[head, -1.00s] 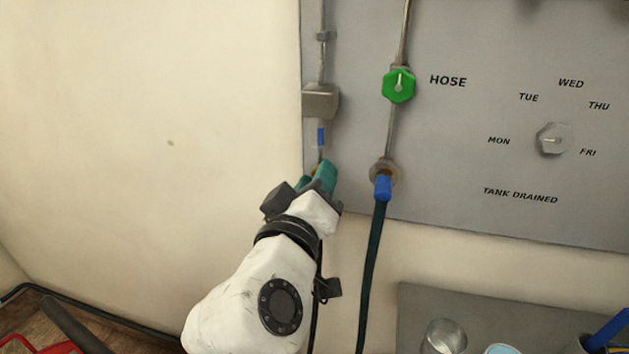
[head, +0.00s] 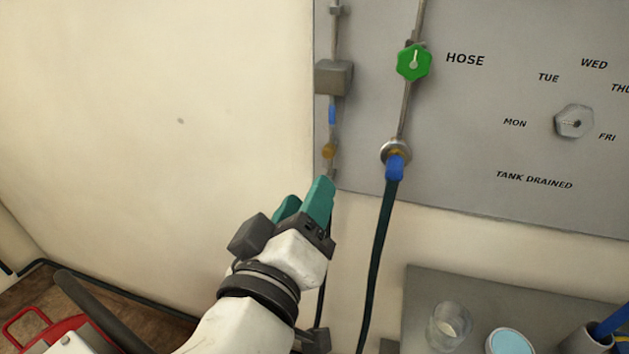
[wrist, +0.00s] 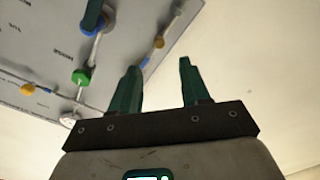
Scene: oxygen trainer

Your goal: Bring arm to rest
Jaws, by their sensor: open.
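My gripper (head: 304,203) is in front of the wall at the lower left edge of the grey panel (head: 470,150). Its teal fingers are apart and nothing shows between them. In the wrist view my gripper (wrist: 160,88) is also open and empty, with the pale wall behind it. The brass fitting (head: 328,152) on the panel's left pipe is just above the fingertips in the head view, apart from them.
A green valve knob (head: 413,63), a blue-ended dark hose (head: 378,250) and a grey day dial (head: 574,121) are on the panel. A shelf (head: 425,290) with a glass (head: 449,326) is at lower right. A red object (head: 35,325) lies lower left. The left wall is clear.

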